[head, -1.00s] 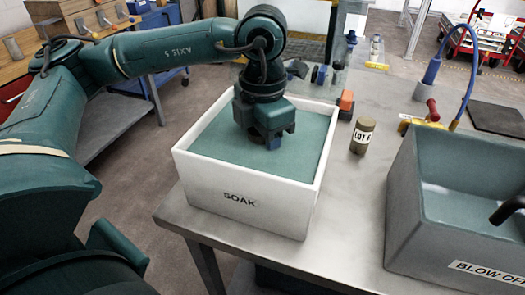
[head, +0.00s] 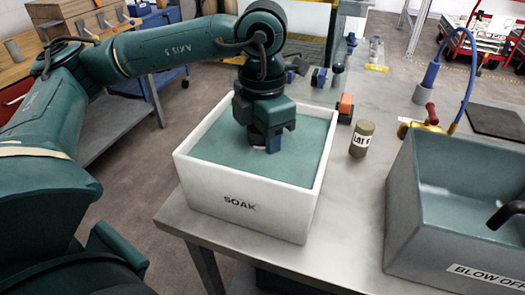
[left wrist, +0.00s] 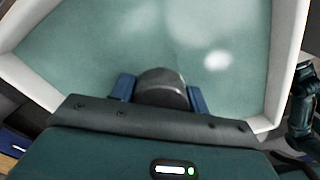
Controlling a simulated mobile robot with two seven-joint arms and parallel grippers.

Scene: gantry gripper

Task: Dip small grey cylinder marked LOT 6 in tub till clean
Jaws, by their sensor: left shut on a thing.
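My left gripper (head: 266,146) is inside the white tub (head: 252,202) marked SOAK, its fingers at the blue-green liquid. In the left wrist view, the blue fingers (left wrist: 160,98) are shut on a dark grey cylinder (left wrist: 162,76). Only the cylinder's top and side show, and I can see no marking on it. In the head view the gripper mostly hides it. Another small cylinder, brownish (head: 364,128), stands upright on the table right of the tub. Its white label starts with LOT, but its last character is unclear. My right gripper is not in view.
A grey bin (head: 432,218) marked BLOW OFF stands at the right with a black nozzle (head: 507,212). Behind it is a blue hose tool (head: 430,75). An orange-topped block (head: 345,106) and small items are near the tub's back. Bare table lies between tub and bin.

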